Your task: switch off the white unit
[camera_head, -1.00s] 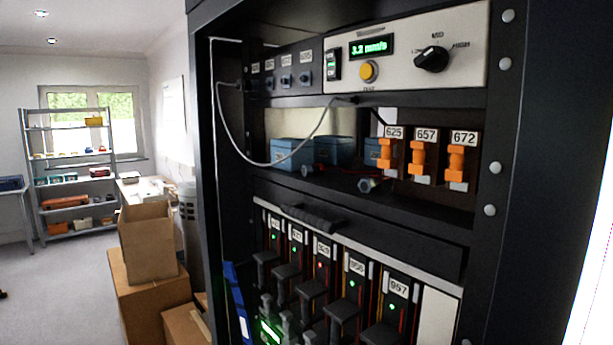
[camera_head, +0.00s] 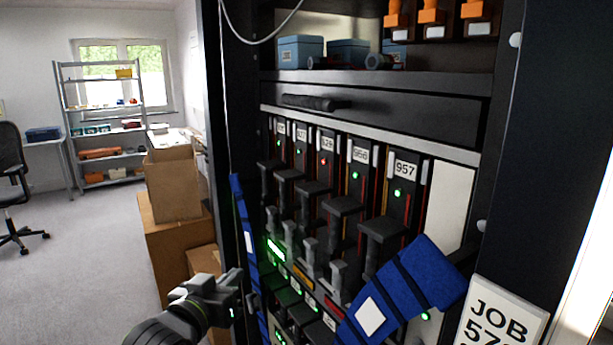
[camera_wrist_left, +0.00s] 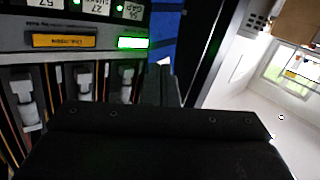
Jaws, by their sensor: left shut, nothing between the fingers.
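The white unit with its green readout, yellow button and black knob is out of the head view now; it showed at the rack top one second ago. My left gripper (camera_head: 232,285) is shut and empty, low in front of the rack's left edge, apart from the modules. In the left wrist view my dark gripper (camera_wrist_left: 165,85) fills the lower middle, with lit rack labels to its upper left. My right gripper is not in view.
The dark rack holds a row of black modules with levers, one numbered 957 (camera_head: 405,168). A blue piece with a white label (camera_head: 418,275) crosses the lower right front. Blue boxes (camera_head: 301,52) sit on a shelf.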

